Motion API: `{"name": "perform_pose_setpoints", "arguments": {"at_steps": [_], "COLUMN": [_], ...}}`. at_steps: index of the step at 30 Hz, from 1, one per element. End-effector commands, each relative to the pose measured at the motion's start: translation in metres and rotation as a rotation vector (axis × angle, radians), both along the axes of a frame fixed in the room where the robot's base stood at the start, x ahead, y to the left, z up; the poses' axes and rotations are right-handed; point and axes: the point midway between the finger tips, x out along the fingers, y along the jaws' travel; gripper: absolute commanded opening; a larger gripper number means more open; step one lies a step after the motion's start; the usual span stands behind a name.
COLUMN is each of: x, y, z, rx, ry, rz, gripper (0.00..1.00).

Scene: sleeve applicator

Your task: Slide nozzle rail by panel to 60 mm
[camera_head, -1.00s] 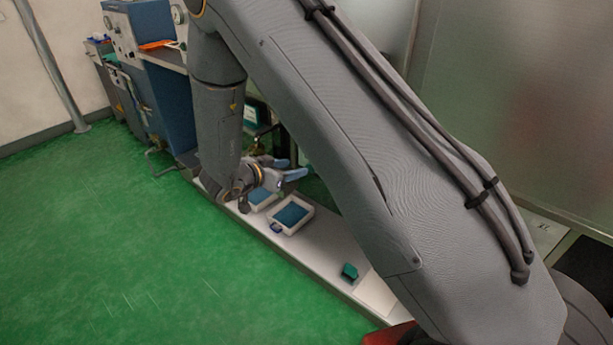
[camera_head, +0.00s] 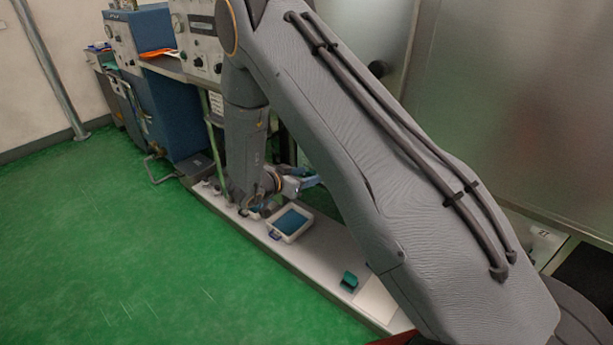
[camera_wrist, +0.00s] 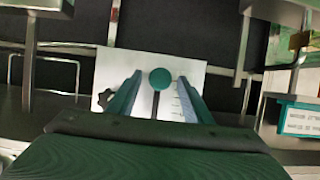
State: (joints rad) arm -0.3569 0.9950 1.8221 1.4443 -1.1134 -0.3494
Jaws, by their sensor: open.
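In the wrist view a white panel (camera_wrist: 112,72) has a dark vertical slot and small scale marks to its right. A round green knob (camera_wrist: 161,78) shows at the top of the slot. The scale numbers are too small to read. My gripper (camera_wrist: 160,83) is open, with one finger to each side of the knob in the picture. I see no clear contact, and I cannot tell how far the fingertips are from the panel. In the head view my gripper (camera_head: 305,181) is small beside the machine, and my arm hides the panel.
A teal-framed sign (camera_wrist: 301,120) and metal frame parts stand at right in the wrist view. In the head view a white ledge (camera_head: 330,262) holds a tray with a blue inside (camera_head: 291,221) and a small green block (camera_head: 349,281). The green floor at left is clear.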

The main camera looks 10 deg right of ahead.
Motion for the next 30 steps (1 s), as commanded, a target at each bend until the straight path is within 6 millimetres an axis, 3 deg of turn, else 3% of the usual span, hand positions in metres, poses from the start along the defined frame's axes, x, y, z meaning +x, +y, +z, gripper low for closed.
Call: {"name": "perform_pose_setpoints", "arguments": {"at_steps": [1, 9, 17, 30], "x": [0.0, 0.0, 0.0, 0.0], "y": [0.0, 0.0, 0.0, 0.0], "z": [0.0, 0.0, 0.005, 0.062], "rx": [0.0, 0.0, 0.0, -0.002], "ry": [0.0, 0.0, 0.0, -0.004], "rz": [0.0, 0.0, 0.0, -0.002], "gripper": [0.45, 0.0, 0.0, 0.0]}}
